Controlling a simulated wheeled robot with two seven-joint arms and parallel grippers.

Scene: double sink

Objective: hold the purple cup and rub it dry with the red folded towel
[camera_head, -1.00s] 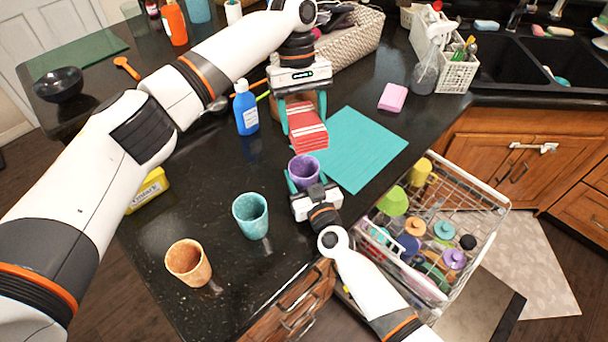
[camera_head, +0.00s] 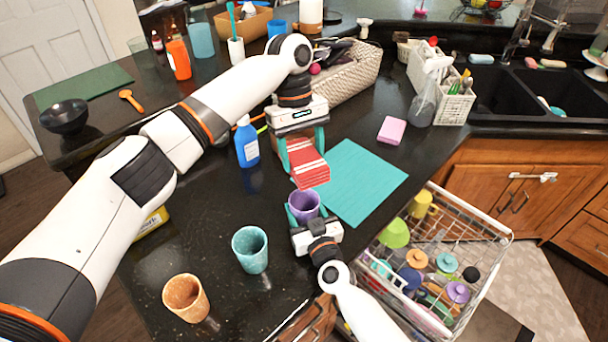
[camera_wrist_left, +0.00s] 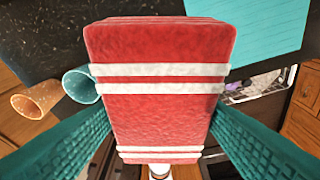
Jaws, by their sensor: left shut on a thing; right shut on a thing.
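The red folded towel (camera_head: 308,164) with white stripes is held in my left gripper (camera_head: 302,158), which is shut on it. It fills the middle of the left wrist view (camera_wrist_left: 160,110), between the two teal fingers. The purple cup (camera_head: 304,203) stands upright between the fingers of my right gripper (camera_head: 304,212), which is shut on it. The towel hangs just behind and above the cup in the head view. A small gap seems to show between them; I cannot tell the exact distance. In the left wrist view the towel hides most of the cup's area.
A teal cup (camera_head: 250,249) and an orange cup (camera_head: 186,297) stand on the counter at the front left. A blue bottle (camera_head: 246,143) is beside my left arm. A teal mat (camera_head: 362,185) lies right of the towel. An open dish rack (camera_head: 487,240) is at the right.

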